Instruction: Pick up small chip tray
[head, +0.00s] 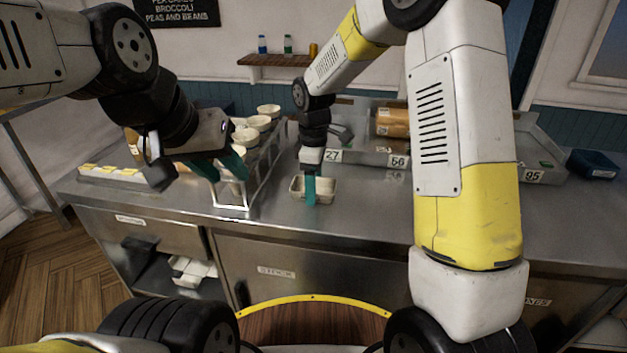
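A small pale chip tray (327,188) sits on the steel counter (345,225), near the middle of the view. My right gripper (311,192) points down at the tray, and its teal finger covers part of the tray's left and front side. Only one finger outline shows, so I cannot tell whether it is open or shut, or whether it touches the tray. My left gripper (222,171) is to the left, by the wire rack of cups, with its two teal fingers apart. I see nothing held between them.
A wire rack (232,207) with several pale cups (246,137) stands left of the tray. Metal bins with number labels (398,162) stand behind and to the right. A dark blue box (592,164) is at far right. The counter front around the tray is clear.

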